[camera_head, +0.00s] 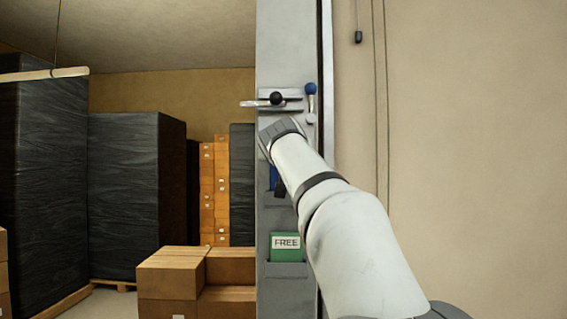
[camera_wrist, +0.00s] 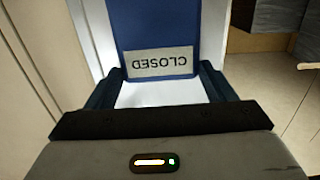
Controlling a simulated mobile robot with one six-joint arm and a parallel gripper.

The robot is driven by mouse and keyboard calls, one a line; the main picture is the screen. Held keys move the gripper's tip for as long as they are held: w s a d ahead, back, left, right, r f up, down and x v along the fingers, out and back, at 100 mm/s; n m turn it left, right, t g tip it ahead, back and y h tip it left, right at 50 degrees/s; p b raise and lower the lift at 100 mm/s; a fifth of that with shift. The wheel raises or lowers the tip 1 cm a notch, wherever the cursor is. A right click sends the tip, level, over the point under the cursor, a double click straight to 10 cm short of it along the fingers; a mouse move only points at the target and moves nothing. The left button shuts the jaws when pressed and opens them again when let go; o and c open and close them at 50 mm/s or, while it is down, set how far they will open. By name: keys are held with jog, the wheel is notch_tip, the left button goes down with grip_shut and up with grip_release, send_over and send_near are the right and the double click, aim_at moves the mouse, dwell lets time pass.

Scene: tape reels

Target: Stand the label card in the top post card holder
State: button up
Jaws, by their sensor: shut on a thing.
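The blue label card (camera_wrist: 160,25) reads CLOSED, upside down in the wrist view. My gripper (camera_wrist: 160,80) is shut on it, with a dark finger at each side. In the head view a strip of the blue card (camera_head: 272,178) shows beside my wrist, against the grey post (camera_head: 287,40). A dark part of my gripper (camera_head: 280,188) shows just below it. A grey holder lip (camera_head: 275,201) lies right under the gripper, partly hidden by my arm. I cannot tell whether the card's edge is inside that holder.
A green FREE card (camera_head: 286,242) stands in a lower holder (camera_head: 286,269). A black knob (camera_head: 275,98) and a blue knob (camera_head: 310,89) are on the post above my wrist. Cardboard boxes (camera_head: 168,277) and black-wrapped stacks (camera_head: 125,195) stand left. A plain wall (camera_head: 480,120) is right.

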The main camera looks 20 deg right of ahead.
jog(key=shift+f, duration=1.5)
jog(key=shift+f, duration=0.1)
jog(key=o, duration=1.1)
jog(key=shift+c, duration=0.2)
jog(key=b+v, duration=0.5)
jog(key=v, duration=0.7)
